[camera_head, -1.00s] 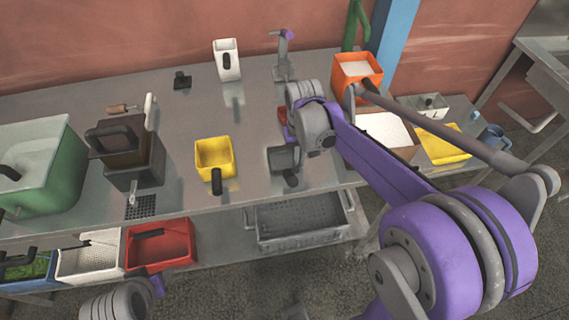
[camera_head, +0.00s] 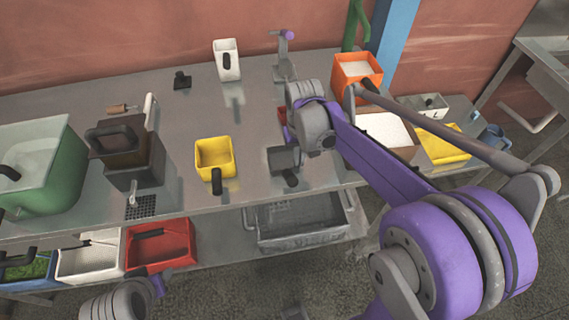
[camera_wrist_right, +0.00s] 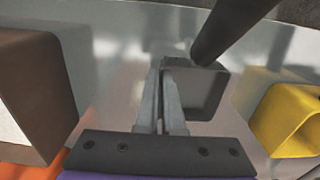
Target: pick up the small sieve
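A small grey square box with a black handle, which I take for the small sieve (camera_head: 284,160), is at the table's front edge in the head view. It also shows in the right wrist view (camera_wrist_right: 207,93), with its open side facing the camera. My right gripper (camera_wrist_right: 163,75) is at the box's left wall, its two fingers close together and seemingly pinching that wall. In the head view my right wrist hides most of the fingers. Part of my left arm shows at the bottom left; its fingers are out of view.
A yellow scoop (camera_head: 214,157) stands left of the grey box. A brown box with white contents (camera_head: 388,133) and an orange bin (camera_head: 357,68) are to the right. A metal tray (camera_head: 300,222) is on the shelf below.

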